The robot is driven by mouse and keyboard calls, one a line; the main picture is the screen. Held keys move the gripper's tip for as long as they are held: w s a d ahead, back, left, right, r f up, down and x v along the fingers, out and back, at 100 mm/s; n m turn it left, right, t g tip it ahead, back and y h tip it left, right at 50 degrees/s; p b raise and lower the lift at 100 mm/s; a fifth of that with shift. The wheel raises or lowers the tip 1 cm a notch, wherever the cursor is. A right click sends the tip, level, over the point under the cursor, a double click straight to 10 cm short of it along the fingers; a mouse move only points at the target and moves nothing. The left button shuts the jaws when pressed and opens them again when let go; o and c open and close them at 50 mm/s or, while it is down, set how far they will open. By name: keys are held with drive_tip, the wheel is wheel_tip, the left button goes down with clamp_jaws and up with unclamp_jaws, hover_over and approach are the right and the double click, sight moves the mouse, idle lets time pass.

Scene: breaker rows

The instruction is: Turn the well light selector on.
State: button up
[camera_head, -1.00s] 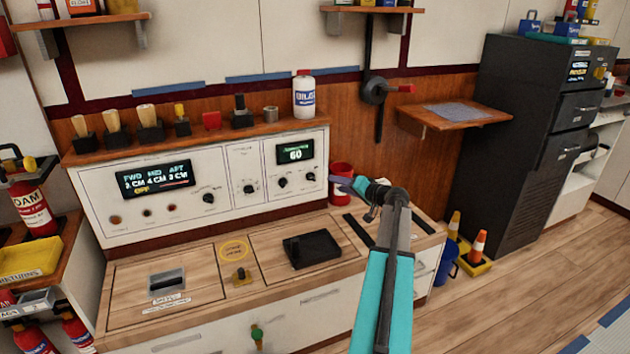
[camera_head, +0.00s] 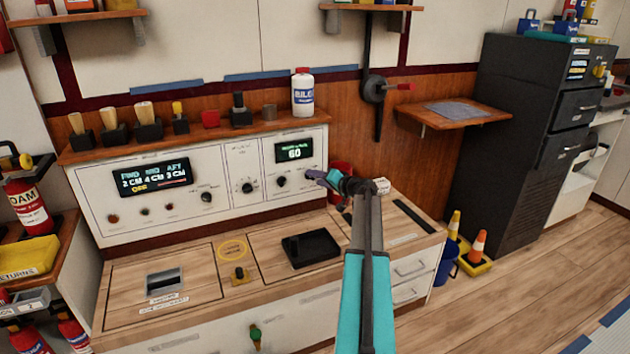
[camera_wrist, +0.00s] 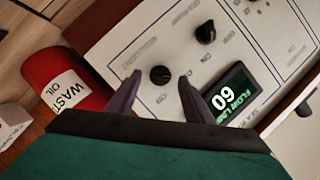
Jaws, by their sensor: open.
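The white control panel (camera_head: 222,199) stands at the back of the wooden counter and carries several black knobs. Their labels are too small to read, so I cannot tell which is the well light selector. My gripper (camera_head: 313,174) is at the panel's right end, by the rightmost knob. In the wrist view my gripper (camera_wrist: 157,80) is open, its dark fingers on either side of that round black knob (camera_wrist: 160,75). I cannot tell whether they touch it. A second black knob (camera_wrist: 206,32) is further up. It also shows in the head view (camera_head: 281,181), under the green 60 display (camera_head: 294,150).
A red waste oil container (camera_wrist: 62,80) stands close beside the panel's end. A white bottle (camera_head: 302,95) and several brushes stand on the shelf above. A black tray (camera_head: 311,248) lies on the counter. A left display (camera_head: 153,178) shows readings.

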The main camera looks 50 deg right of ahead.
drive_tip(key=shift+w+f, duration=0.2)
drive_tip(key=shift+w, duration=0.45)
drive_tip(key=c, duration=1)
drive_tip(key=shift+c, duration=0.2)
